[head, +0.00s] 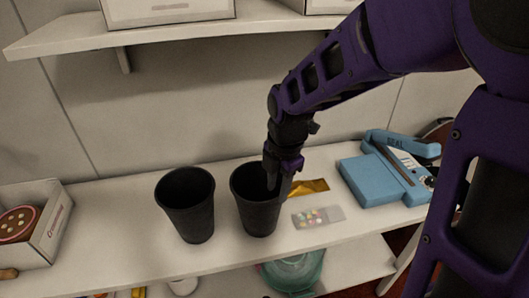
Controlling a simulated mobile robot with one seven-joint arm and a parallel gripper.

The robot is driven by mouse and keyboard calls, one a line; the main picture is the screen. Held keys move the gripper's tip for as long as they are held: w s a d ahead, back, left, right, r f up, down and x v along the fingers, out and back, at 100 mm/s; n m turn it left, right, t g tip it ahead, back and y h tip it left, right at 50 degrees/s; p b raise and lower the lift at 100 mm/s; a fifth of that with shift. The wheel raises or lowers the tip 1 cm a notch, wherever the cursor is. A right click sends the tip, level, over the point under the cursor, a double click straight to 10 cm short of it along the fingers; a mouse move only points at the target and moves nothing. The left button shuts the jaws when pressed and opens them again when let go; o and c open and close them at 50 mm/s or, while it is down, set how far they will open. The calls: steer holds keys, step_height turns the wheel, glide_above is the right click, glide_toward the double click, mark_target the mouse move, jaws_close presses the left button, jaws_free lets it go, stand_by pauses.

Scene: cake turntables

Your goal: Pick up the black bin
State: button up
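Two black bins, both open-topped and tapering toward the base, stand upright on the white shelf (335,236). The left black bin (192,215) is untouched, with clear space around it. My gripper (277,184) points down at the right rim of the right black bin (257,216). One finger appears to be inside the mouth and the other at the outer right side. I cannot tell whether the fingers are closed on the wall. The gripper covers part of the bin's right rim.
A gold packet (313,187) and a clear pack of coloured pieces (318,216) lie just right of the right bin. A blue device (371,180) stands farther right. A box of cookies (45,222) is at far left. An upper shelf (70,36) overhangs behind. A teal glass vessel (293,273) sits below.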

mark_target(274, 208)
steer(key=f+b, duration=0.2)
steer(key=f, duration=0.1)
steer(key=w+f+b, duration=0.1)
steer(key=f+b, duration=0.1)
steer(key=f, duration=0.1)
steer(key=f+b, duration=0.2)
steer(key=shift+w+a+f, duration=0.25)
steer(key=shift+a+f, duration=0.05)
steer(key=shift+f, duration=0.1)
steer(key=shift+r, duration=0.1)
jaws_close()
stand_by(1.1)
